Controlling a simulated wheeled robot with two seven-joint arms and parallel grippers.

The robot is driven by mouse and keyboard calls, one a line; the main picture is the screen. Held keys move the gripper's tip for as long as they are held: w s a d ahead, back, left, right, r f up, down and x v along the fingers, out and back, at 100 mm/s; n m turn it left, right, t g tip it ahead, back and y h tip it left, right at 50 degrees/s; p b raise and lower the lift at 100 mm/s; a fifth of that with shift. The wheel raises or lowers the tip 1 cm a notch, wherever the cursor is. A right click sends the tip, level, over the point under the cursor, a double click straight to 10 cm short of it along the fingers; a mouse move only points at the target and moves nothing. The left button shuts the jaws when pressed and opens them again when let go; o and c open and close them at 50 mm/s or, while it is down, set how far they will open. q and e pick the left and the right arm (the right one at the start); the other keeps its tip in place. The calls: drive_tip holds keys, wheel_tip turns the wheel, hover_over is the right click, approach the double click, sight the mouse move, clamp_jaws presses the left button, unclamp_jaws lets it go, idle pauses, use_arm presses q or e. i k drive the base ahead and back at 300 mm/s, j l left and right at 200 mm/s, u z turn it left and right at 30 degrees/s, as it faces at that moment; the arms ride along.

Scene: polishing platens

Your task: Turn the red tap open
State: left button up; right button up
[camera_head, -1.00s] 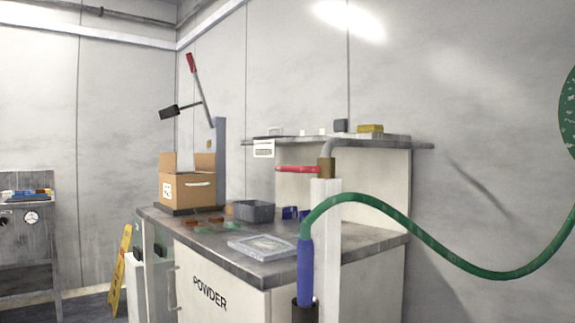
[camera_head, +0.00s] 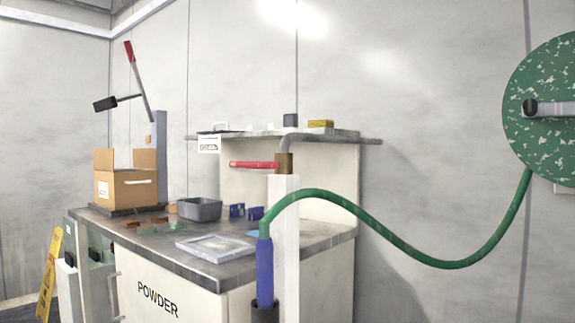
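The red tap handle (camera_head: 254,165) sticks out to the left, level, from a brass valve body (camera_head: 284,163). The valve sits on top of a white post (camera_head: 285,240) in front of the workbench. A grey bent spout rises behind the valve. A green hose (camera_head: 400,249) runs from a blue nozzle (camera_head: 264,270) beside the post to a green speckled reel (camera_head: 545,105) on the right wall. Neither of my grippers is in view.
The workbench marked POWDER (camera_head: 158,300) holds a cardboard box (camera_head: 125,188), a grey bin (camera_head: 199,209), a clear tray (camera_head: 213,247) and small blue blocks. A shelf (camera_head: 340,138) stands behind. A yellow floor sign (camera_head: 48,272) leans at the left.

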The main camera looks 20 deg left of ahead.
sight(243, 164)
drive_tip(key=j+z, duration=0.3)
drive_tip(key=j, duration=0.35)
drive_tip(key=j+z, duration=0.25)
drive_tip(key=j, duration=0.45)
drive_tip(key=k+j+z, duration=0.1)
drive_tip(key=j+z, duration=0.2)
drive_tip(key=j, duration=0.7)
drive_tip(key=k+j, duration=0.15)
drive_tip(key=j, duration=0.6)
drive_tip(key=k, duration=0.05)
